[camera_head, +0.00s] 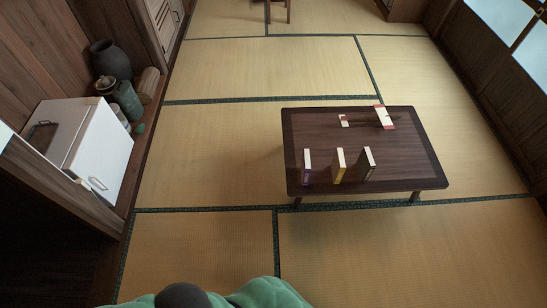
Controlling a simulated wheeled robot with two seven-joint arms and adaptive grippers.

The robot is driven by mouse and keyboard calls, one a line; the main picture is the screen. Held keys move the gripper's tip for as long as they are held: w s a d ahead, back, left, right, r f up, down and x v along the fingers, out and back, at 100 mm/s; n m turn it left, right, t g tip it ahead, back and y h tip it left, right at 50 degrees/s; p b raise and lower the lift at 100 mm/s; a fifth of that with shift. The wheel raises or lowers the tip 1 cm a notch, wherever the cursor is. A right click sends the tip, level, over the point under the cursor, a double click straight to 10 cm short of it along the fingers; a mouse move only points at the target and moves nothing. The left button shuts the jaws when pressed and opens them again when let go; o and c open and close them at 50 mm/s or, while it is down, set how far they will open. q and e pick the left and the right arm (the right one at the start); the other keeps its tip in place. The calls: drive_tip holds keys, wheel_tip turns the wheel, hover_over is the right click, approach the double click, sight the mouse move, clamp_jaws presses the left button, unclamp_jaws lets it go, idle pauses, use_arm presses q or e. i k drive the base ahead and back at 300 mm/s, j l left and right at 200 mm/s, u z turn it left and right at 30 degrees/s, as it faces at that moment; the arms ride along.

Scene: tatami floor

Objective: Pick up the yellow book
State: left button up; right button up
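The yellow book (339,173) stands upright near the front edge of a low dark wooden table (420,170). It shows a pale top and a yellow lower part, and it is the middle one of three standing books. A dark purple book (307,176) stands to its left, and a dark, nearly black book (367,167) stands close to its right. Small gaps show between the books. Neither of my grippers is in view, so their states are hidden.
Red-and-white items (384,118) lie at the table's back right. A white cabinet (100,150), a dark vase (108,60) and a green jar (128,100) stand along the left wall. The tatami floor (200,245) in front of the table is clear.

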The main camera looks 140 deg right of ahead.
sight(337, 166)
drive_tip(key=z, duration=5.35)
